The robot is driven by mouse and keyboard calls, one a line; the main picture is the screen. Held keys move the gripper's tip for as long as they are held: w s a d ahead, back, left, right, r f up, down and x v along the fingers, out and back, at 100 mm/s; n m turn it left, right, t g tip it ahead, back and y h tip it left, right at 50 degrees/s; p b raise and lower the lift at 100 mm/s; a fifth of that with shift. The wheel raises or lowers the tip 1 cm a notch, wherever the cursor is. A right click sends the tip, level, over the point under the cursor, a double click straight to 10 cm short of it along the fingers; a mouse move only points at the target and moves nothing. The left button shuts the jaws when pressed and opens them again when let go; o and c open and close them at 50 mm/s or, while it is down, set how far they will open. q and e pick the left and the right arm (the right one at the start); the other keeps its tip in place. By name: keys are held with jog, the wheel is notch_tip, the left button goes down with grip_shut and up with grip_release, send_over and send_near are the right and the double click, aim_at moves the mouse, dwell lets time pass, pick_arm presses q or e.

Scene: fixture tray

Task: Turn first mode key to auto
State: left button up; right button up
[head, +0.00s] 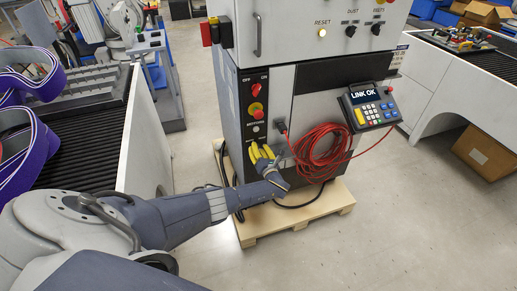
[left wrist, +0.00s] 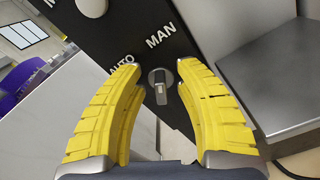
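The mode key (left wrist: 160,82) is a grey switch with a paler handle on a black panel, in the left wrist view. The word AUTO stands at its upper left and MAN above it. Its handle lies near upright in that view, roughly toward MAN. My left gripper (left wrist: 158,68) is open, with one yellow finger on each side of the key and gaps showing between. In the head view the left gripper (head: 262,152) is at the lower part of the cabinet's black panel (head: 254,98) and hides the key. My right gripper is not in view.
A coiled red cable (head: 318,152) hangs right of the gripper, beside a keypad unit (head: 370,106) reading LINK OK. A red button (head: 257,114) sits above the gripper. The cabinet stands on a wooden pallet (head: 318,213).

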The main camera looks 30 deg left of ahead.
pick_arm(q)
jog(key=shift+w+a, duration=0.1)
dwell(0.3)
grip_shut()
